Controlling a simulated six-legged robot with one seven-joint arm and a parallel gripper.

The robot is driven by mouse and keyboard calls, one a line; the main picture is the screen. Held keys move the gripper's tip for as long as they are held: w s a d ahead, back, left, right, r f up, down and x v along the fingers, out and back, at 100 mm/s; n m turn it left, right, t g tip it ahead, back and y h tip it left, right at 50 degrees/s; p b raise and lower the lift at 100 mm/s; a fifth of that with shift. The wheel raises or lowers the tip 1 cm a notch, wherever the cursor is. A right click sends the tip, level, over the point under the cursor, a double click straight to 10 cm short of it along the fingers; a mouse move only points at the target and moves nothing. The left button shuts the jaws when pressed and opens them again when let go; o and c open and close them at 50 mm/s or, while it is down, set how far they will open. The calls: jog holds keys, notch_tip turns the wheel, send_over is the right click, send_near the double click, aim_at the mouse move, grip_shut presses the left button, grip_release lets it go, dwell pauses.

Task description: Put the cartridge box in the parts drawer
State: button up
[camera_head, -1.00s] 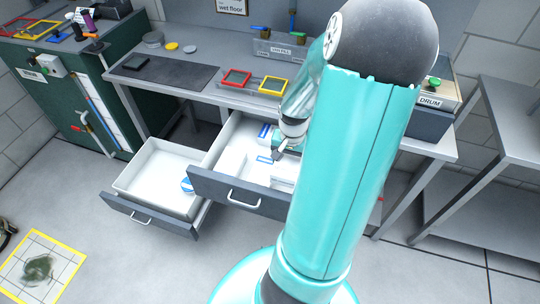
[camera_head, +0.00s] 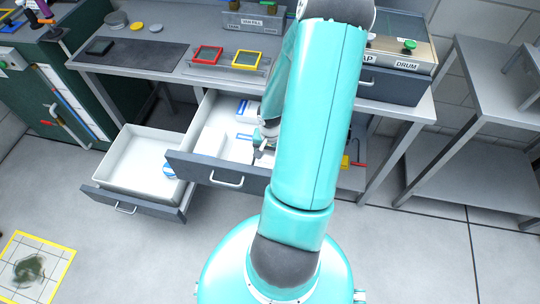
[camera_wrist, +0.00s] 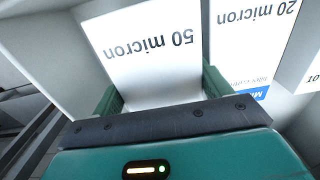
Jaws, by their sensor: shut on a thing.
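My gripper (camera_wrist: 160,88) is shut on a white box labelled "50 micron" (camera_wrist: 150,42), with one green finger on each side of it. The box stands beside a pale drawer wall at the left of the wrist view; I cannot tell whether it is lifted. In the head view my gripper (camera_head: 263,145) reaches into the right open drawer (camera_head: 215,170), partly hidden by my arm. That drawer holds several white boxes. Neither drawer shows a readable label.
Beside the held box is a box labelled "20 micron" (camera_wrist: 250,40). The grey bench (camera_head: 190,75) above carries red and yellow frames (camera_head: 206,56) and a dark mat (camera_head: 130,57). A grey side table (camera_head: 480,125) stands right.

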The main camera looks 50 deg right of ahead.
jog(key=shift+f, duration=1.3)
jog(key=shift+f, duration=0.1)
jog(key=o, duration=0.9)
jog(key=shift+c, duration=0.2)
